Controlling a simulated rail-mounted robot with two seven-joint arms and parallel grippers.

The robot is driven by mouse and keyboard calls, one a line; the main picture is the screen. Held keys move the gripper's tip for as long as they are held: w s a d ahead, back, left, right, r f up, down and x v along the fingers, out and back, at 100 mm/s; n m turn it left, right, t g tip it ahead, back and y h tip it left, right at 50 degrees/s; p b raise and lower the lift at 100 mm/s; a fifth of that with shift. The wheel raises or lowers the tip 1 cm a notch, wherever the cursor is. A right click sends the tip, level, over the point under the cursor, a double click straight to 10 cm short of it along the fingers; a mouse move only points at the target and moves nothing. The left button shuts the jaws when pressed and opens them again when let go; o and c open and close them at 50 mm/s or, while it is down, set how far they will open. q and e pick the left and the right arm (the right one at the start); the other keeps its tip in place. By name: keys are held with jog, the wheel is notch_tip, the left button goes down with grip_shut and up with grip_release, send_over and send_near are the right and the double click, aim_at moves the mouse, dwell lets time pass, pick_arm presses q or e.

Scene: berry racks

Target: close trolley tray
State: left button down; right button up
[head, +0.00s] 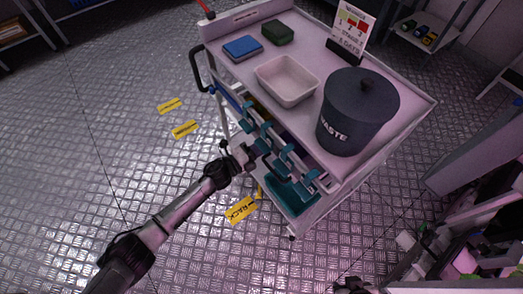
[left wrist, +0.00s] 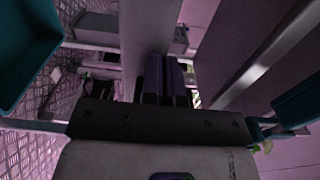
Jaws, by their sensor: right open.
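The trolley (head: 300,20) stands right of centre in the head view, with a pale top. A teal tray (head: 292,196) shows low at its near side, under a row of teal parts (head: 286,150). I cannot tell how far it stands out. My left arm reaches to this side. My left gripper (head: 262,150) is among the teal parts, its tips partly hidden. In the left wrist view its dark fingers (left wrist: 163,78) are close together near a pale upright surface, with teal shapes on both sides. My right gripper (head: 352,286) is open at the bottom edge, mostly cut off.
On the trolley top are a dark waste bin (head: 358,105), a white tub (head: 287,80), a blue sponge (head: 243,48), a green block (head: 278,32) and a sign (head: 352,25). Yellow labels (head: 185,129) lie on the metal floor. Clutter stands at lower right. The left floor is clear.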

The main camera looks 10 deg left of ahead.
dwell(0.4)
pick_arm(q)
jog(key=p+v, duration=0.5)
jog(key=v, duration=0.9)
